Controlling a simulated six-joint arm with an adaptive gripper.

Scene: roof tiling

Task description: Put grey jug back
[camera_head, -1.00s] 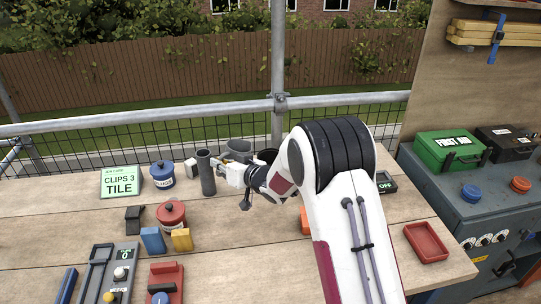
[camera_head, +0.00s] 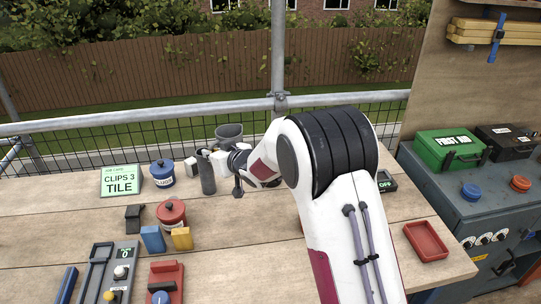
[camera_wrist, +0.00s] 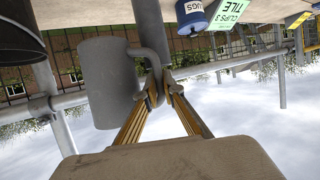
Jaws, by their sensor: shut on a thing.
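The grey jug (camera_head: 229,131) is at the back of the bench, in front of the mesh railing, partly hidden by my arm. My gripper (camera_head: 207,153) is beside it, near the top of a dark grey cylinder (camera_head: 208,180). In the wrist view, which is upside down, the jug (camera_wrist: 106,85) hangs close by with its handle toward my fingers. My gripper (camera_wrist: 160,88) is shut on that handle. The jug appears raised, with a gap between it and the bench top.
A black bucket (camera_wrist: 18,40) shows at the wrist view's edge. A blue LUGS tub (camera_head: 162,174), green CLIPS sign (camera_head: 121,181) and red tub (camera_head: 171,213) stand left. A scaffold pole (camera_head: 278,70) rises behind. The bench's front middle is clear.

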